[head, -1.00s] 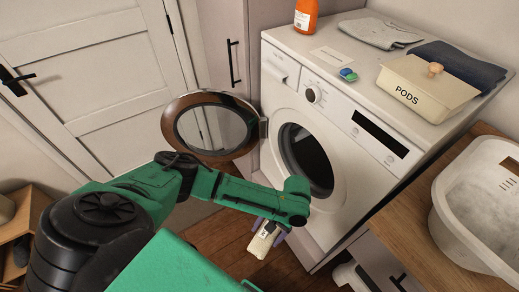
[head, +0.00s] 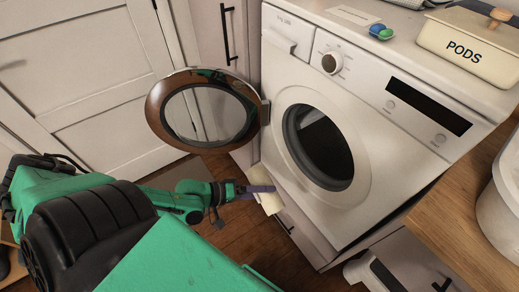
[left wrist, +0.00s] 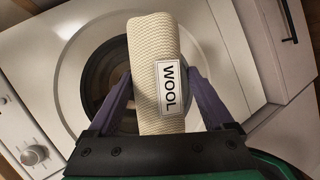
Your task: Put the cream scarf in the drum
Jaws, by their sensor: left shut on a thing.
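The cream scarf (left wrist: 153,45) is a rolled, ribbed bundle with a "WOOL" label. My left gripper (left wrist: 160,78) is shut on it, with one purple finger on each side. In the head view, the scarf (head: 269,203) hangs at my left gripper (head: 262,189), low in front of the washing machine and left of its opening. The drum (head: 322,150) is dark inside and its round opening is uncovered. In the left wrist view, the drum opening (left wrist: 100,82) lies behind the scarf, which hides part of it. My right gripper is not in view.
The washer's round door (head: 158,103) stands swung open to the left. A PODS box (head: 464,46) and a blue-green pod (head: 381,32) sit on top. A wooden counter (head: 470,205) with a white basin (head: 503,215) is at the right.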

